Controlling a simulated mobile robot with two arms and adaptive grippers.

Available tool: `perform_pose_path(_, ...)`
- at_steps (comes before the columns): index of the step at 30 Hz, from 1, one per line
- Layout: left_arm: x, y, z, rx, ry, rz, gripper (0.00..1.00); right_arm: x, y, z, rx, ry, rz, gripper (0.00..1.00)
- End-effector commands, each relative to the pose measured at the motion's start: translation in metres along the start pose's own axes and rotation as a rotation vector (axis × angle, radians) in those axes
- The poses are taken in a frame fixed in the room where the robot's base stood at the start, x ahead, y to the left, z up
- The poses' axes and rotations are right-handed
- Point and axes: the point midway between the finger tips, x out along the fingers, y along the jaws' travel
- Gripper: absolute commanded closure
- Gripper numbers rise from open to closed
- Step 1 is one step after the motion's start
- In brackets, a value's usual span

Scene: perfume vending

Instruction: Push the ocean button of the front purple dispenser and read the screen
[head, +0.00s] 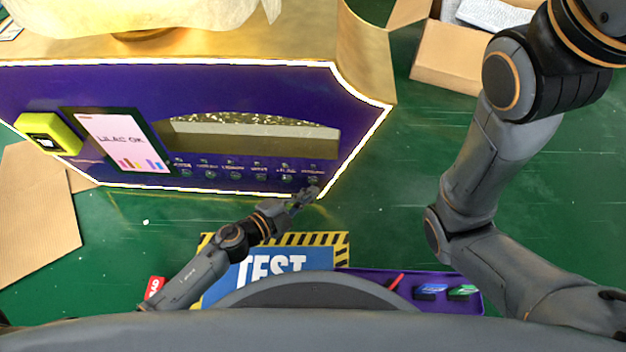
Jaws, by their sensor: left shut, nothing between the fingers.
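The purple dispenser (60,85) fills the upper left of the head view, its front outlined by a lit white edge. Its screen (122,142) shows "LILAC OK" on pink, with small coloured bars below. A row of small round buttons (235,174) runs along the lower front; their labels are too small to read. My left gripper (306,194) is shut and empty, at the right end of the row, by the last button (313,178). I cannot tell whether its fingertips touch that button. My right arm stands at the right, its gripper out of view.
A yellow-green box (48,134) is on the front, left of the screen. A dark recess (255,140) lies above the buttons. Cardboard (35,205) lies at the left and an open box (445,60) at the back right. A blue "TEST" sign (270,267) and purple tray (470,298) are near me.

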Motion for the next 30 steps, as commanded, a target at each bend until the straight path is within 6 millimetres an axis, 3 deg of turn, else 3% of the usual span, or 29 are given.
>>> perform_pose_path(30,0.0089,-0.0065,0.0057,0.0,0.001,0.0,1.0,0.0034,0.0008,0.0004,0.0,0.001,0.0,1.0)
